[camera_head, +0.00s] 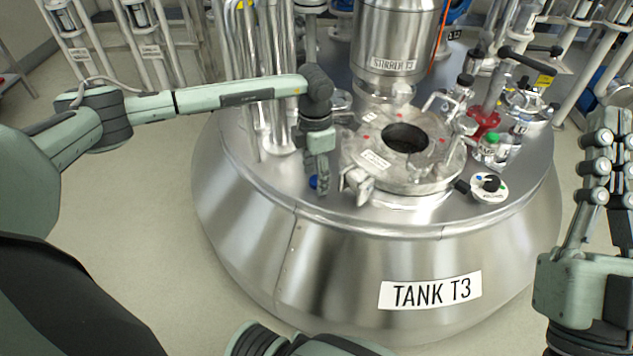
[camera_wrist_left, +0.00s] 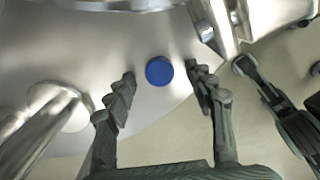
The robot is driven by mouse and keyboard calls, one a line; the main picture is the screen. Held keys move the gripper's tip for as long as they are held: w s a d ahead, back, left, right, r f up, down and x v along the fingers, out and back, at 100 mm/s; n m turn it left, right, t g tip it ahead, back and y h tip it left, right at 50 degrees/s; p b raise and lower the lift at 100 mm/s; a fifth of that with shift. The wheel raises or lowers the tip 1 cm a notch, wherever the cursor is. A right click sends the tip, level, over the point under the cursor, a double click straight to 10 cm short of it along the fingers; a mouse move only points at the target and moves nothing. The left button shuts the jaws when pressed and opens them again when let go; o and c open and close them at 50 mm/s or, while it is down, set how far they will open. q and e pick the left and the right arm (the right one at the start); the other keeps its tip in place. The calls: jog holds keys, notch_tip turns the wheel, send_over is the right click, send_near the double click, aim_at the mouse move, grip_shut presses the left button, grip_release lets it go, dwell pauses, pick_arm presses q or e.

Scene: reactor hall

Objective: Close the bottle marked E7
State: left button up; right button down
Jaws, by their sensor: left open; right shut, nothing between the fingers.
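A round blue cap (camera_head: 313,182) lies on the tank's top, left of the hatch. The left wrist view shows the same blue cap (camera_wrist_left: 159,71) between the spread fingertips. My left gripper (camera_head: 321,189) is open, pointing down over the cap and not holding it. Several small bottles stand right of the hatch: a green-capped bottle (camera_head: 488,150), a clear bottle (camera_head: 516,138) beside it, and a dark-capped bottle (camera_head: 462,92) further back. Their labels are too small to read, so I cannot tell which is E7. My right gripper (camera_head: 603,118) is shut and empty, pointing up at the right edge.
The steel tank T3 (camera_head: 340,265) has an open round hatch (camera_head: 405,139) with clamps around it. A red object (camera_head: 484,121) stands behind the bottles. Vertical pipes (camera_head: 270,115) rise at the left.

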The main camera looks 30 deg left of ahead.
aim_at(314, 183)
pick_arm(q)
jog(key=shift+f, duration=0.15)
jog(key=shift+c, duration=0.5)
jog(key=c, duration=0.7)
